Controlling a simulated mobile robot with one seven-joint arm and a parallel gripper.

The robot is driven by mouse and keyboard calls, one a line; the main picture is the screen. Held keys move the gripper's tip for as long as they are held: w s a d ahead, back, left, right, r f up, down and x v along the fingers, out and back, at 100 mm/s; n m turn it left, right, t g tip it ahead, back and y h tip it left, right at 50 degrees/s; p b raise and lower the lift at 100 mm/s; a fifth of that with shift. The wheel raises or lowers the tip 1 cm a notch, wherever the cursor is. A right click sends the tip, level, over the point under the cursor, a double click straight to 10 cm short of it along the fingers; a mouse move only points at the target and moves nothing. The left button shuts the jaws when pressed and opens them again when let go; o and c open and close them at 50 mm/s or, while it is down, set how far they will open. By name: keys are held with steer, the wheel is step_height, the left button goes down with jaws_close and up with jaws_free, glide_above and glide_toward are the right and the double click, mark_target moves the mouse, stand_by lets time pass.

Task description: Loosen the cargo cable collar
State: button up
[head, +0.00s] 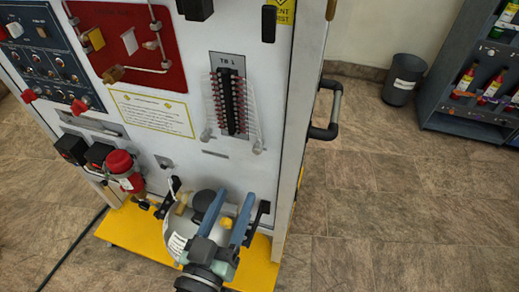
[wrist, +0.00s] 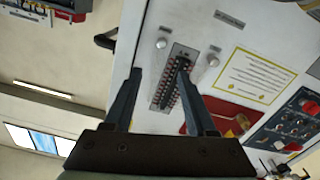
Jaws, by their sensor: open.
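I cannot pick out a cargo cable collar for certain in either view. The white trainer panel (head: 200,165) fills the left and middle of the head view. My gripper (head: 234,195) is at its lower front, in front of a silver cylinder (head: 180,228) that it partly hides. In the wrist view my gripper (wrist: 159,72) has its two blue-grey fingers spread apart with nothing held between them. Beyond the fingers is the terminal strip (wrist: 165,92) marked TB 1, dark with rows of pins. The strip also shows upright on the panel in the head view (head: 232,100).
A red cylindrical fitting (head: 120,162) sits left of the silver cylinder, above the yellow base (head: 135,226). A black handle (head: 330,115) sticks out from the panel's right side. A grey bin (head: 404,79) and a shelf (head: 468,90) stand at right; the floor before them is clear.

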mark_target(256, 153)
steer(key=p+x, duration=0.1)
steer(key=x, duration=0.3)
steer(key=f+p+x, duration=0.1)
steer(key=x, duration=0.3)
steer(key=p+x, duration=0.1)
steer(key=x, duration=0.3)
steer(key=shift+f, duration=0.3)
steer(key=shift+s, duration=0.1)
jaws_close()
